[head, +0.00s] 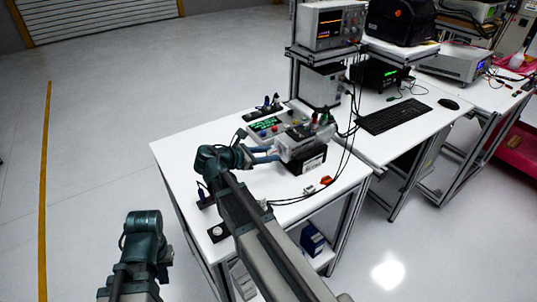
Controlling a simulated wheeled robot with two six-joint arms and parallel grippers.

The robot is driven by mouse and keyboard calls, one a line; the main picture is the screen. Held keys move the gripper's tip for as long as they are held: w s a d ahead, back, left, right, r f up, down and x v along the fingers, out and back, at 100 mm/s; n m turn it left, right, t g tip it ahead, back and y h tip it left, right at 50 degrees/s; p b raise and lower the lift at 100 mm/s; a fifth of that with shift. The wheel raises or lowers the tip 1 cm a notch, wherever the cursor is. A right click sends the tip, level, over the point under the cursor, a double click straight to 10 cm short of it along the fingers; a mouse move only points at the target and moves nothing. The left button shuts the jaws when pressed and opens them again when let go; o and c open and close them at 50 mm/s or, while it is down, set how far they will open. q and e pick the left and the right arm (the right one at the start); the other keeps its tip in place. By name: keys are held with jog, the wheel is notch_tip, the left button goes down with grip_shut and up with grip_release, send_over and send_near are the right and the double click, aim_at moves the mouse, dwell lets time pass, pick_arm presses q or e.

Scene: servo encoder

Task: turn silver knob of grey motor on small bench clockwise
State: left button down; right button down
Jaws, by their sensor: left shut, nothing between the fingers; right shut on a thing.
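The grey motor (303,147) sits on a black base with a white label, on the small white bench. My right gripper (266,155) reaches across the bench from the front. Its bluish fingers are shut at the left side of the motor, on the silver knob. The knob itself is hidden by the fingers or too small to make out. My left gripper (147,232) is low at the left, off the bench and over the floor. It is shut and empty, with its fingertips hardly visible.
The small bench (178,156) also holds a panel with green displays (266,125) behind the motor, black cables and a small red part (326,180). A larger bench with a keyboard (394,116) and instruments adjoins on the right. The floor at left is clear.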

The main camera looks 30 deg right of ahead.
jog(key=m+t, duration=0.1)
jog(key=m+b, duration=0.1)
jog(key=shift+s+f+m+t, duration=0.2)
jog(key=shift+s+m+t, duration=0.1)
jog(key=shift+m+t, duration=0.1)
jog(key=m+t+b, duration=0.2)
jog(key=m, duration=0.1)
jog(key=shift+f+h+b, duration=0.2)
jog(key=shift+h+b, duration=0.1)
jog(key=shift+b, duration=0.05)
jog(key=m+t+b, duration=0.1)
jog(key=m+b, duration=0.1)
jog(key=m+h+b, duration=0.1)
jog(key=m, duration=0.1)
jog(key=shift+s+f+t+b, duration=0.1)
jog(key=shift+f+t+b, duration=0.05)
jog(key=shift+t+b, duration=0.25)
jog(key=shift+m+t+h+b, duration=0.6)
jog(key=shift+m+b, duration=0.8)
jog(key=shift+m, duration=0.7)
jog(key=shift+c, duration=2.2)
grip_release()
